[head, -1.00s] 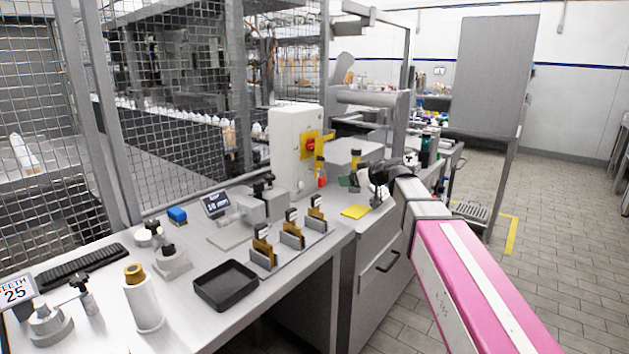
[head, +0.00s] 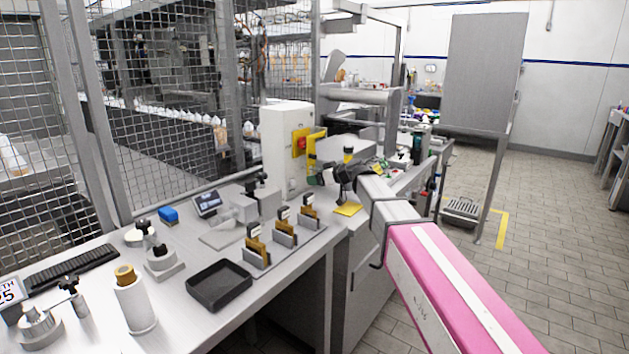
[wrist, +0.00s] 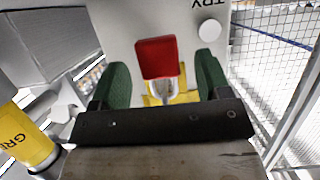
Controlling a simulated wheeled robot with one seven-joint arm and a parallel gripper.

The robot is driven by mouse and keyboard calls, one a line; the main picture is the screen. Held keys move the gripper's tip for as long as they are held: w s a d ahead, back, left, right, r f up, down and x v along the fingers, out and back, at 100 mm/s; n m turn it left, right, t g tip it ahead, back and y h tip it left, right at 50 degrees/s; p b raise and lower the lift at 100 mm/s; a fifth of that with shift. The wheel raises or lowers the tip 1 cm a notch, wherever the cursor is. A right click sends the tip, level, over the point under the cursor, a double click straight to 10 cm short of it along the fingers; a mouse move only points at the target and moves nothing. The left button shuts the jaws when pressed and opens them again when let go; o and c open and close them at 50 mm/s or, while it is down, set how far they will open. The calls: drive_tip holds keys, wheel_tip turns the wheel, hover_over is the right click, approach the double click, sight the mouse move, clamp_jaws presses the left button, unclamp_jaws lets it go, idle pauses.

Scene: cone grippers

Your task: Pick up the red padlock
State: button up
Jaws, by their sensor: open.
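The red padlock (wrist: 157,58) shows in the wrist view, with its red body and part of a pale metal shackle below it in the picture. It lies between the green finger pads of my gripper (wrist: 162,76), with a gap on each side. The gripper is open and empty. In the head view my gripper (head: 318,176) is beside the white cabinet (head: 283,148).
A yellow bottle (wrist: 28,138) is close to the gripper in the wrist view. Wire mesh stands behind.

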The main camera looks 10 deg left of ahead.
drive_tip(key=shift+a, duration=0.1)
drive_tip(key=c, duration=1)
drive_tip(key=shift+c, duration=0.2)
